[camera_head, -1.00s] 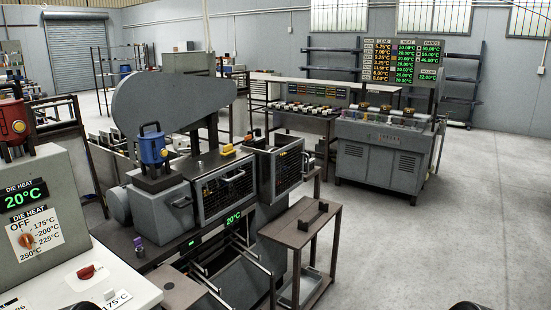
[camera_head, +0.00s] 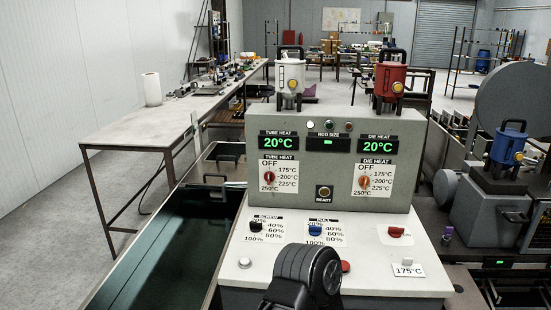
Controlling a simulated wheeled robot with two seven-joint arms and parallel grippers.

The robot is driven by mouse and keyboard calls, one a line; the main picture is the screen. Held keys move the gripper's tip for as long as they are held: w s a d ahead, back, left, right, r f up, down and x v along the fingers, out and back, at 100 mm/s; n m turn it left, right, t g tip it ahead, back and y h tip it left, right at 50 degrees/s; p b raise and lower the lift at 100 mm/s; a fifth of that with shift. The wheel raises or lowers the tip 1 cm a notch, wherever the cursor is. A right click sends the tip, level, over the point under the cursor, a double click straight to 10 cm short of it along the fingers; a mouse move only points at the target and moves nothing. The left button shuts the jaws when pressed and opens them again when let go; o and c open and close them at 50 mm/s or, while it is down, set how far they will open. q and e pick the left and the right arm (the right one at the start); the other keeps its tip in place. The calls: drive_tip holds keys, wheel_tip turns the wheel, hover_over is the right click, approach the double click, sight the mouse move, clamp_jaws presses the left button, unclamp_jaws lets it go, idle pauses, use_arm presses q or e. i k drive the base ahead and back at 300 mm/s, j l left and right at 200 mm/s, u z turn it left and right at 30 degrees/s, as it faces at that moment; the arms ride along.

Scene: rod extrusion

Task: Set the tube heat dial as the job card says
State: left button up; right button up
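The tube heat dial (camera_head: 268,177) has a small red knob on a white plate marked OFF, 175, 200, 225 and 250°C. Its pointer seems to face up near OFF, but it is small. The green tube heat display (camera_head: 279,143) above it reads 20°C. A white card (camera_head: 408,270) reading 175°C lies at the right of the panel's sloping front. A dark rounded part of my own arm stands at the bottom middle, before the panel and apart from the dial in the picture. No gripper fingers are in view.
The die heat dial (camera_head: 364,181) has an orange knob, right of the tube heat dial; its display (camera_head: 377,146) reads 20°C. The ready button (camera_head: 324,192) is between them, lower down. Screw (camera_head: 256,254) and pull (camera_head: 315,231) knobs and a red switch (camera_head: 396,232) are on the lower front.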

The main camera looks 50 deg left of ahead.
sight(270, 177)
drive_tip(key=u, duration=1.2)
